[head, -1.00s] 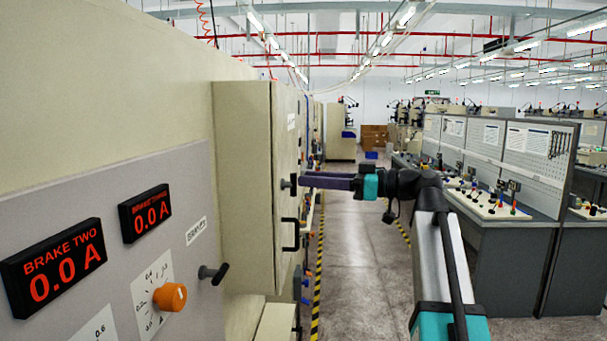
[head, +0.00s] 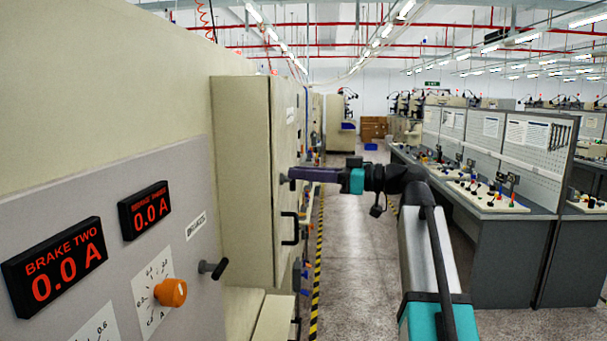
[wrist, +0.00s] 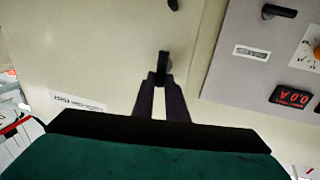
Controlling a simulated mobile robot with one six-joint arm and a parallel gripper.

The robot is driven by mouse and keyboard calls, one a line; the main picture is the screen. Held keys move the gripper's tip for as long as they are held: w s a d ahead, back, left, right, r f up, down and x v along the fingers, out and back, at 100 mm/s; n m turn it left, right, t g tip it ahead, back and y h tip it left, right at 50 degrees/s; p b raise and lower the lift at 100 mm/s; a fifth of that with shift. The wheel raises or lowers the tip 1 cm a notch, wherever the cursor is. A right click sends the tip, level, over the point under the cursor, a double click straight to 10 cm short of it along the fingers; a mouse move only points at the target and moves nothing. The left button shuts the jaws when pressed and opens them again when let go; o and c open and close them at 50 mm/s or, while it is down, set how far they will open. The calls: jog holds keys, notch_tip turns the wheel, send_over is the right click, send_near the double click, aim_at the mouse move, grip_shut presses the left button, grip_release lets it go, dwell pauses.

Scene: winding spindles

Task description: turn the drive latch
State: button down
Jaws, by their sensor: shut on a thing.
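The drive latch (wrist: 164,60) is a small black handle on the beige cabinet door (head: 245,180). In the wrist view it stands upright at the fingertips. My gripper (wrist: 162,80) is shut on it, with a dark finger on either side of its near end. In the head view my gripper (head: 292,174) reaches in from the right, level against the door face. The fingers hide most of the latch there. The label beside it in the wrist view (wrist: 78,102) is too blurred to read.
A black pull handle (head: 290,228) sits below on the same door. A grey panel (head: 120,250) at left carries red displays, an orange knob (head: 171,292) and a black T-handle (head: 214,269). The aisle floor (head: 350,260) is clear; workbenches (head: 500,240) stand at right.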

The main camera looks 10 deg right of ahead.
jog(key=shift+w+m, duration=0.1)
jog(key=shift+m, duration=0.4)
jog(key=m, duration=0.2)
jog(key=w+m+g, duration=0.1)
jog(key=m, duration=0.2)
jog(key=m+h, duration=0.1)
jog(key=m, duration=0.1)
jog(key=shift+w+d+r+m+g, duration=0.1)
jog(key=shift+w+d+m+g, duration=0.05)
jog(key=shift+d+m+g, duration=0.2)
jog(key=m+p, duration=0.1)
jog(key=m, duration=0.1)
jog(key=m+g+p, duration=0.1)
jog(key=m, duration=0.1)
jog(key=shift+w+f+p, duration=0.2)
jog(key=shift+w+p, duration=0.05)
jog(key=shift+p, duration=0.05)
jog(key=shift+w+f+m+g+p, duration=0.1)
jog(key=shift+f+m+g+p, duration=0.2)
jog(key=shift+m+p, duration=0.4)
jog(key=shift+f+m+g+p, duration=0.1)
jog(key=shift+m+g+p, duration=0.3)
jog(key=shift+m, duration=0.55)
jog(key=c, duration=1.8)
grip_release()
jog(key=shift+o, duration=0.2)
